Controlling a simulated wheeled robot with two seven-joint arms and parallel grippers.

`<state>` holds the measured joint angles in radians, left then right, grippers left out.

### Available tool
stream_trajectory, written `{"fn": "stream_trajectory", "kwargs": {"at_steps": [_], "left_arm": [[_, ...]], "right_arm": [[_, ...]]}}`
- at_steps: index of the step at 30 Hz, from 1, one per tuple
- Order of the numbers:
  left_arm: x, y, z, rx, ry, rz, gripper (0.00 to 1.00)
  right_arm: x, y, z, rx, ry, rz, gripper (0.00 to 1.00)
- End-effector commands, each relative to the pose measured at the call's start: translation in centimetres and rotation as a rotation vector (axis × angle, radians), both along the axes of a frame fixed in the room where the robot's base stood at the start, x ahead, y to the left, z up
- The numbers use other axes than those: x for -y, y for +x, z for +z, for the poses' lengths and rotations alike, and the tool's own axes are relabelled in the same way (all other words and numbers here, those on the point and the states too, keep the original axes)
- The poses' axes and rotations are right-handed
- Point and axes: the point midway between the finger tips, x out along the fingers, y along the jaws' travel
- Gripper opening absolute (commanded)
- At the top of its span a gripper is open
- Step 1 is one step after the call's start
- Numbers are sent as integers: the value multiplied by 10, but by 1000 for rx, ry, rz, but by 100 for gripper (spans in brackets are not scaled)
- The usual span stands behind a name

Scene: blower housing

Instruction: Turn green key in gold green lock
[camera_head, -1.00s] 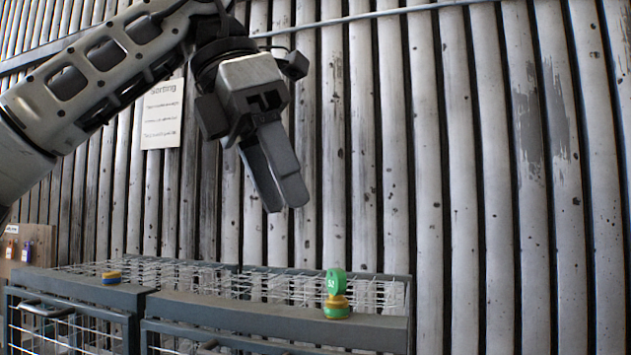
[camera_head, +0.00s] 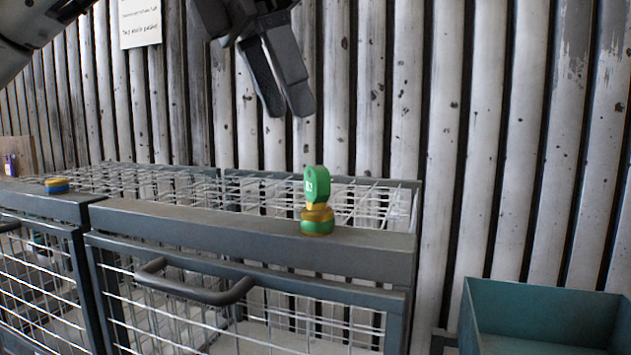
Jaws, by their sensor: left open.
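The green key (camera_head: 317,184) stands upright in the gold and green lock (camera_head: 317,219), which sits on the top rail of the grey wire cage near its right end. My left gripper (camera_head: 288,112) hangs from the top of the view, above and slightly left of the key. It points down, its two dark fingers are a little apart, and nothing is between them. It is not touching the key. My right gripper is not in view.
A blue and yellow lock (camera_head: 57,186) sits on the left cage's rail (camera_head: 30,201). The cage door has a dark handle (camera_head: 195,286). A teal bin (camera_head: 545,316) stands at lower right. A corrugated wall (camera_head: 480,130) rises behind. The space around the key is clear.

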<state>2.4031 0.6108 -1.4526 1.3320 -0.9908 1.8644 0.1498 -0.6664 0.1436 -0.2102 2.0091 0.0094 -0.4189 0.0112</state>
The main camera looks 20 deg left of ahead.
Motion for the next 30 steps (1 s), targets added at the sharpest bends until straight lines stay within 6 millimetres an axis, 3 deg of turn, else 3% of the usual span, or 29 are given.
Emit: {"fn": "stream_trajectory", "kwargs": {"at_steps": [6, 15, 28, 30], "left_arm": [[12, 11, -43, -3, 2, 0, 56], [24, 23, -81, -1, 0, 2, 56], [27, 25, -90, 0, -1, 2, 56], [27, 25, -90, 0, -1, 1, 40]], "right_arm": [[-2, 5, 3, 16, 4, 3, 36], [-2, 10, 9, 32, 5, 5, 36], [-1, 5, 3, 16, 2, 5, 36], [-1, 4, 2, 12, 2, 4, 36]]}}
